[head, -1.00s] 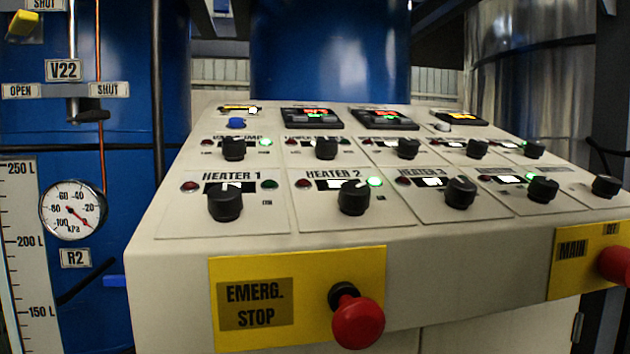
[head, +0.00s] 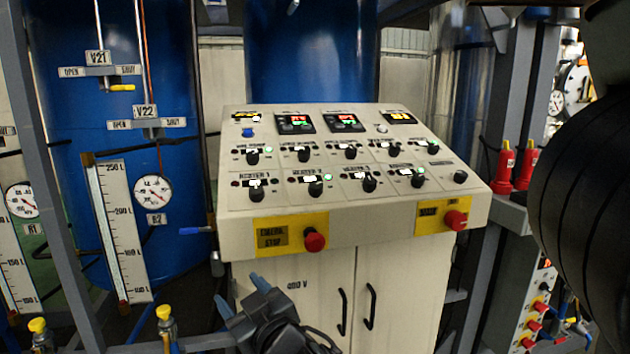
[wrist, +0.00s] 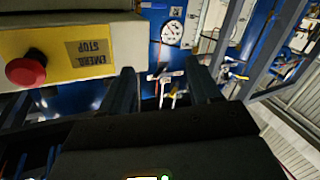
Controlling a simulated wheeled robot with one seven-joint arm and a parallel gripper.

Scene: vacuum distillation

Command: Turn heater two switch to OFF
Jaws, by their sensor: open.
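The heater two switch (head: 315,188) is a black knob in the lower row of the sloped control panel (head: 238,220). A green lamp (head: 328,177) glows at its upper right. Its exact pointer direction is too small to tell. My gripper (head: 242,294) is open and empty, low in front of the cabinet, below and left of the switch and well apart from it. In the wrist view my gripper (wrist: 161,78) shows two dark spread fingers with nothing between them. The heater two switch is not in the wrist view.
The heater one knob (head: 256,193) and heater three knob (head: 369,184) flank the switch. A red emergency stop button (head: 314,240) juts from the panel's front, and it shows upside down in the wrist view (wrist: 25,70). Another red button (head: 456,220) sits at right. Cabinet handles (head: 370,306) protrude below.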

